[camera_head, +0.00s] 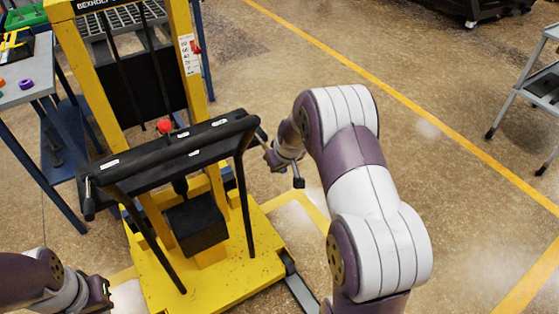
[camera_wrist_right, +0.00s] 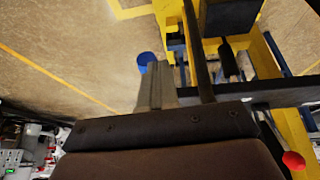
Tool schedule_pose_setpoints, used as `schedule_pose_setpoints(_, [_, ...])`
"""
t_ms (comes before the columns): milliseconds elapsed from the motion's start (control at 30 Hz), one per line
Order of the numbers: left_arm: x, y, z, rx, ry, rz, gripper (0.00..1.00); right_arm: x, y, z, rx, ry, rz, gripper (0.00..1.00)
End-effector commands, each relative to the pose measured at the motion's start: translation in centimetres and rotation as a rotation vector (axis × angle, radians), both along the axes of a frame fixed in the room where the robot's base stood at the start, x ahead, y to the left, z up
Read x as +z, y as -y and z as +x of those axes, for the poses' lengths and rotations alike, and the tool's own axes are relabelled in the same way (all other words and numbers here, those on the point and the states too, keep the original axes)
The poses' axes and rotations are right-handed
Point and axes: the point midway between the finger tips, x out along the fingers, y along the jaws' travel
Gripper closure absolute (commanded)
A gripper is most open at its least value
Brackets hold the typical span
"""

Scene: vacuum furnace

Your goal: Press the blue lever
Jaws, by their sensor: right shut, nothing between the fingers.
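The blue lever's rounded blue end (camera_wrist_right: 147,59) shows in the right wrist view, just beyond and left of my fingertips. A gap or contact between them cannot be told. I cannot make the blue lever out in the head view. My right gripper (camera_wrist_right: 156,72) is shut and empty; in the head view it (camera_head: 272,152) is beside the right end of the yellow lift's black handle bar. My left gripper (camera_head: 98,296) is at the lower left of the head view, away from the lift, and its jaws are not clear.
The yellow lift (camera_head: 250,262) has a black handle frame (camera_head: 170,155) and a red-knobbed lever (camera_head: 165,126); the red knob also shows in the right wrist view (camera_wrist_right: 294,160). A blue-legged table (camera_head: 30,92) stands left. A grey step stool (camera_head: 525,90) stands right.

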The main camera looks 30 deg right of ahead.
Motion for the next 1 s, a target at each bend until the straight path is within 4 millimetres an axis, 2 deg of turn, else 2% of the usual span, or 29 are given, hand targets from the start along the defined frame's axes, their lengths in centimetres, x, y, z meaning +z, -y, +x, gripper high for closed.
schedule_pose_setpoints(33, [-0.5, 0.0, -0.1, 0.000, -0.003, 0.000, 1.00, 0.6, 0.0, -0.9, -0.001, 0.000, 0.000, 1.00])
schedule_pose_setpoints(200, [-0.5, 0.0, -0.1, 0.000, -0.004, 0.000, 1.00, 3.7, 0.0, -3.3, -0.003, 0.005, -0.002, 1.00])
schedule_pose_setpoints(400, [-0.5, 0.0, -0.1, 0.000, -0.003, 0.000, 1.00, 5.9, 0.0, -5.1, -0.002, 0.007, -0.002, 1.00])
schedule_pose_setpoints(1000, [-0.5, 0.0, -0.1, 0.000, -0.004, 0.000, 1.00, 6.4, 0.0, -5.5, -0.001, 0.008, -0.002, 1.00])
